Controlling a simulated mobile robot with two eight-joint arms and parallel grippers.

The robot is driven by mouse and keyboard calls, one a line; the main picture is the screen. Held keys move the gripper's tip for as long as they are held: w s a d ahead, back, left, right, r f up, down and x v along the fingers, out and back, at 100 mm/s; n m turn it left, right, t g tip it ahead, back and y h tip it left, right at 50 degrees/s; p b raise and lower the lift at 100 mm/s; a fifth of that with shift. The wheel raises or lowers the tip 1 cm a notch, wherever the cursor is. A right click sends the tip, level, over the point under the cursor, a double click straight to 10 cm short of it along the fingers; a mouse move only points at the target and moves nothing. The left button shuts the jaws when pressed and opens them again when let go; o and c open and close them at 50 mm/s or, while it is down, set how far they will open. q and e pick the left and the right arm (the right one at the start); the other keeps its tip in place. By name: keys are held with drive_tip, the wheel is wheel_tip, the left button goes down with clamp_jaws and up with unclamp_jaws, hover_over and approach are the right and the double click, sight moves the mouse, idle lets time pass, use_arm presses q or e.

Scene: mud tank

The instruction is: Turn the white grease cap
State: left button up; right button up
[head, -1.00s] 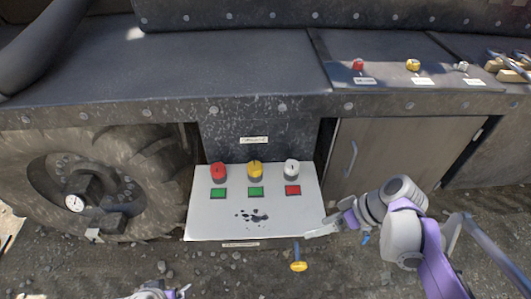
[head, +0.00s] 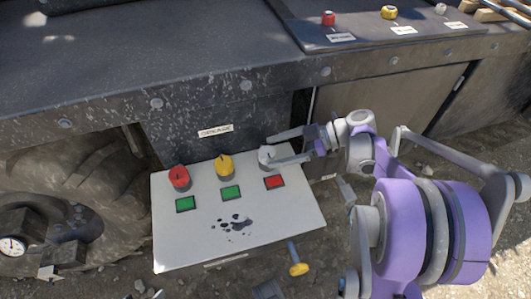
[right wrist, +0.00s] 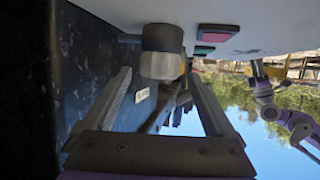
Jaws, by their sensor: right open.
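The white grease cap (head: 266,157) stands at the right of a row of caps on the pale panel (head: 290,210). A red square (head: 274,183) lies in front of it. My right gripper (head: 272,152) is open, its fingers on either side of the white cap. In the right wrist view the cap (right wrist: 162,52) lies between and just beyond the two fingertips (right wrist: 160,72). Whether a finger touches it I cannot tell. My left gripper cannot be made out.
The red cap (head: 178,178) and yellow cap (head: 224,165) stand to the left, each with a green square in front. More caps (head: 389,13) sit on the upper ledge. A yellow-ended tool (head: 298,268) is by the panel's front edge. A muddy wheel (head: 80,200) is at left.

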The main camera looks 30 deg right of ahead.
sight(271, 152)
drive_tip(key=shift+x, duration=1.6)
drive_tip(key=shift+c, duration=0.2)
drive_tip(key=c, duration=1.3)
